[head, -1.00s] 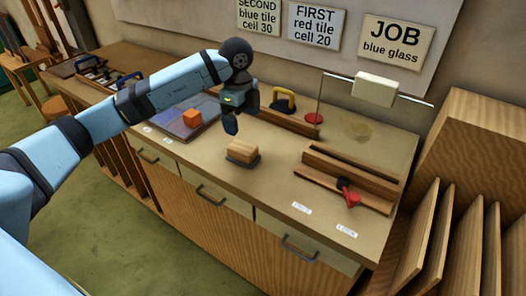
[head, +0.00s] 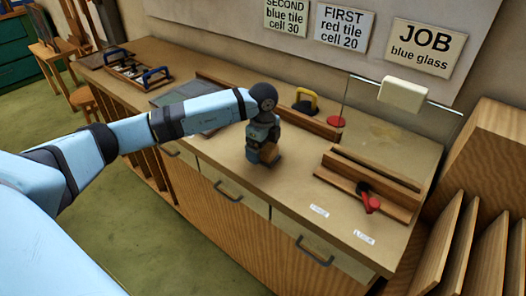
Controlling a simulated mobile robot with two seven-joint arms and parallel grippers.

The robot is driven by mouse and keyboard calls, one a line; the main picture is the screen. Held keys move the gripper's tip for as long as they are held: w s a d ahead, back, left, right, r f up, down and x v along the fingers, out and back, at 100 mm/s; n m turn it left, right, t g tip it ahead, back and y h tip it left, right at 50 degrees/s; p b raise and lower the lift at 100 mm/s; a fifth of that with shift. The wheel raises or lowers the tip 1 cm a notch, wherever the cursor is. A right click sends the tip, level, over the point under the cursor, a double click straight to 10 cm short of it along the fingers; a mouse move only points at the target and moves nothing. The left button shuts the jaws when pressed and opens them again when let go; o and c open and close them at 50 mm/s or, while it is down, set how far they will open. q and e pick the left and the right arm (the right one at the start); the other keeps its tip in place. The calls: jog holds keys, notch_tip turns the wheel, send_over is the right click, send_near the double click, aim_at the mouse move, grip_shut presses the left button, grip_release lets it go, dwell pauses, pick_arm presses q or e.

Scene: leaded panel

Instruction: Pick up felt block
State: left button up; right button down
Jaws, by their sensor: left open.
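The felt block (head: 270,153), a small wooden block on a dark base, sits on the workbench near its front edge in the head view. My left gripper (head: 261,154) points down right at the block, with its fingers low over it. The gripper is open. The fingers and wrist hide much of the block, so I cannot tell whether they touch it. My right gripper is out of view.
A wooden rail fixture with a red-handled clamp (head: 369,201) stands to the right. A yellow-handled tool (head: 305,103) and a red disc (head: 336,122) lie behind. A rack with blue handles (head: 138,69) is at far left. Bench between block and clamp is clear.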

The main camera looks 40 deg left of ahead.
pick_arm(q)
jog(key=shift+f, duration=0.8)
jog(key=c, duration=1)
jog(key=shift+c, duration=0.2)
jog(key=shift+r, duration=0.15)
jog(key=shift+r, duration=0.3)
notch_tip(320, 180, up, 19)
jog(key=shift+p, duration=0.35)
